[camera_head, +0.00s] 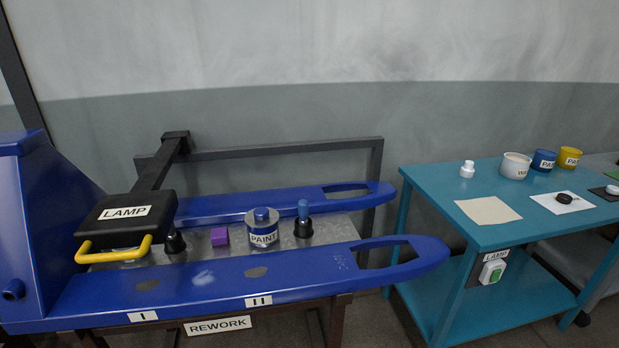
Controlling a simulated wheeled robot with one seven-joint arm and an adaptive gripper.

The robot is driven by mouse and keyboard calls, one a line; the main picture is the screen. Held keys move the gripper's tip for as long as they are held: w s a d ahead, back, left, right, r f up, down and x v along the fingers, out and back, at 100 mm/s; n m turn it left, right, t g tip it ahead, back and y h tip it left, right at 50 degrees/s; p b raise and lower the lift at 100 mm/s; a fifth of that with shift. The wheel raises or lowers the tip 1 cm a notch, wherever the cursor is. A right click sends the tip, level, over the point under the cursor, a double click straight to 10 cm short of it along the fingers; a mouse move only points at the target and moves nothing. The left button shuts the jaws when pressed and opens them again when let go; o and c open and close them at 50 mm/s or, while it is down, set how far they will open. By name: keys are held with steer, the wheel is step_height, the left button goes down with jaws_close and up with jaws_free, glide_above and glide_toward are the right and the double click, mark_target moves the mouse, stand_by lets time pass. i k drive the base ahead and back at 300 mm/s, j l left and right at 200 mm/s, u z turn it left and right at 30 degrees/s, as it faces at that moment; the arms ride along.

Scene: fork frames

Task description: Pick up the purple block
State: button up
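The purple block (219,237) is a small cube. It sits on the grey metal surface (205,257) between the two blue fork arms, with its top and front faces showing. A black knob-like piece (175,241) stands to its left, and a blue-and-grey tin marked PAINT (263,228) stands to its right. Nothing covers the block in this view. My gripper is not in view.
Blue forks (330,262) flank the block in front and behind. A black LAMP box (125,216) with a yellow handle overhangs at left. A blue-handled black piece (303,219) stands right of the tin. A teal table (450,190) with cups stands at right.

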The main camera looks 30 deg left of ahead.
mark_target(219, 237)
steer(key=i+u, duration=0.15)
steer(key=u, duration=1.35)
steer(key=k+j+u, duration=0.1)
steer(key=u, duration=0.4)
steer(key=i+l, duration=0.2)
steer(key=i, duration=0.2)
steer(key=i+l+z, duration=0.15)
steer(key=i, duration=0.3)
steer(key=i+l, duration=0.15)
steer(key=i, duration=0.25)
steer(key=l+z, duration=0.05)
